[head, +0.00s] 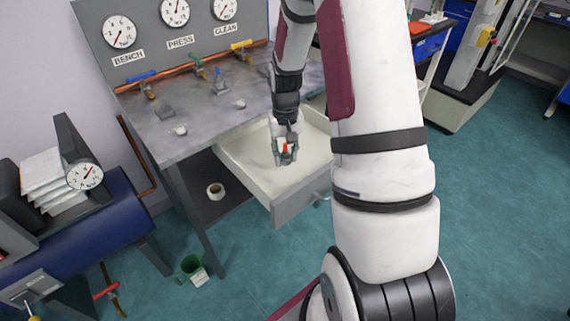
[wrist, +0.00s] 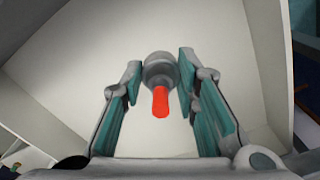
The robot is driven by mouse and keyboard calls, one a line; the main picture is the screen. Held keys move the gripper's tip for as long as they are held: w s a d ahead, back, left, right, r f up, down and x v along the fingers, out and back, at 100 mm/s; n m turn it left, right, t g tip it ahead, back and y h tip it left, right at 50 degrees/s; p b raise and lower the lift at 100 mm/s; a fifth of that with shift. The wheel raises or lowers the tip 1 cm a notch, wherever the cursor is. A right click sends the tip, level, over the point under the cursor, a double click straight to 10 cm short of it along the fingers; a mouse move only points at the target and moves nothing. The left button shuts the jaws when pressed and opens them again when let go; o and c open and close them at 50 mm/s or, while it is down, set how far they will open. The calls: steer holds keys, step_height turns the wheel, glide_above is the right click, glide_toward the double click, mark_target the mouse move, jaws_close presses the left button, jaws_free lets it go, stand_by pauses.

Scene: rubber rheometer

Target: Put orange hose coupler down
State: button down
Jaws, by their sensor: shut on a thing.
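The orange hose coupler (wrist: 160,98) has a grey round body and a bright orange stem. In the wrist view it sits between the fingertips of my gripper (wrist: 160,78), which is shut on its grey body. In the head view my gripper (head: 285,155) points down over the open drawer, and the coupler shows as a small orange-red spot (head: 285,148). The pale drawer floor (wrist: 70,75) lies behind the coupler in the wrist view. I cannot tell whether the coupler touches the floor.
The open drawer (head: 283,207) sticks out from under the grey workbench (head: 180,135). Its inside looks empty around my gripper. The bench top carries valves on a copper pipe (head: 195,68). A tape roll (head: 215,190) lies on the lower shelf, and a green bin (head: 190,268) stands on the floor.

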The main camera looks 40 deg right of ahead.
mark_target(285, 174)
steer(key=shift+f, duration=2.2)
steer(key=shift+f, duration=0.1)
steer(key=c, duration=1.2)
jaws_free()
